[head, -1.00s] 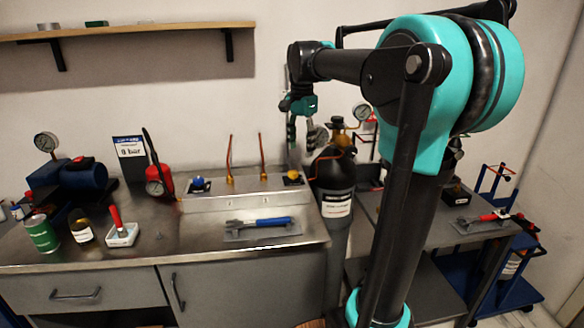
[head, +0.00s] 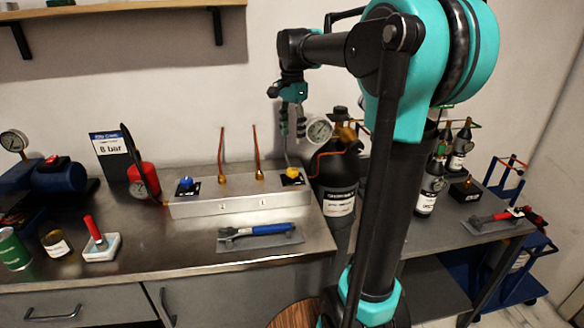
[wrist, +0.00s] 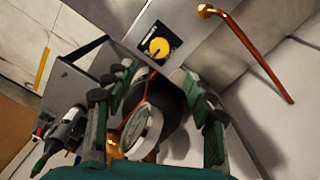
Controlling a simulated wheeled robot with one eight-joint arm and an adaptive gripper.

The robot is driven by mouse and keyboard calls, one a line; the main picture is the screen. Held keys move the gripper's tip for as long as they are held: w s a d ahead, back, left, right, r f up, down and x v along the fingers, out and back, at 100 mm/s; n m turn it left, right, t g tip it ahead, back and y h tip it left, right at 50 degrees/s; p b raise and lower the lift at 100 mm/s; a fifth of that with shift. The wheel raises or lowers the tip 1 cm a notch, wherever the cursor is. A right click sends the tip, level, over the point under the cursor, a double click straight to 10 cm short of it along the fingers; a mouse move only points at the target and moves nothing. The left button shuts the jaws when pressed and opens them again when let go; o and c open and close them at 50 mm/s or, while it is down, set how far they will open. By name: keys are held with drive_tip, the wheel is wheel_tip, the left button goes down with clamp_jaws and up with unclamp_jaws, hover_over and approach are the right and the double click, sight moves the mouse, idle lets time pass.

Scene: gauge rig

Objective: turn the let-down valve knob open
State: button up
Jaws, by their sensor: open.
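A yellow knob (head: 293,173) sits on a black label plate at the right end of the metal manifold block (head: 240,203); it also shows in the wrist view (wrist: 158,47). A blue knob (head: 187,183) sits at the block's left end. The label text is too small to read, so I cannot tell by name which is the let-down valve. My gripper (head: 292,128) hangs above the yellow knob, apart from it. In the wrist view its green, black-padded fingers (wrist: 156,82) are spread with nothing held, and the yellow knob lies beyond the fingertips.
A dark gas cylinder (head: 335,178) with a brass valve and a round gauge (head: 319,130) stands close right of the manifold. Two copper pipes (head: 256,150) rise from the block. A blue-handled wrench (head: 262,229) lies in front. A red extinguisher-like bottle (head: 143,178) stands left.

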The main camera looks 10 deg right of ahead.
sight(292, 170)
wheel_tip(292, 170, down, 13)
drive_tip(key=shift+r, duration=0.1)
idle(0.3)
drive_tip(key=c, duration=1.2)
